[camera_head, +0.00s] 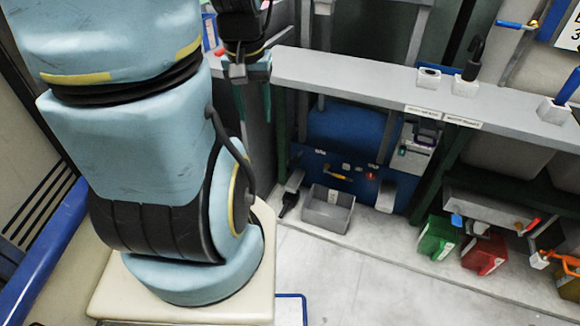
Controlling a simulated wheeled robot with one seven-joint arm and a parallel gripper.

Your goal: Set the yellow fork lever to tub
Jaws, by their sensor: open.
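A small yellow lever (337,177) sits on the blue panel (312,162) under the grey shelf, just above a grey tub. It lies roughly level, tilted slightly; its fork shape and any position marks are too small to read. The grey tub (341,219) stands on the floor in front of the panel. My gripper (253,103) hangs at the top left of the middle, fingers downward. It is open, apart from the lever, and left of and above it in the picture.
The long grey shelf (345,82) crosses between my gripper's side and the right wall. A green jug (437,238) and a red jug (484,253) stand at the right, below a grey trough. The floor in front is clear.

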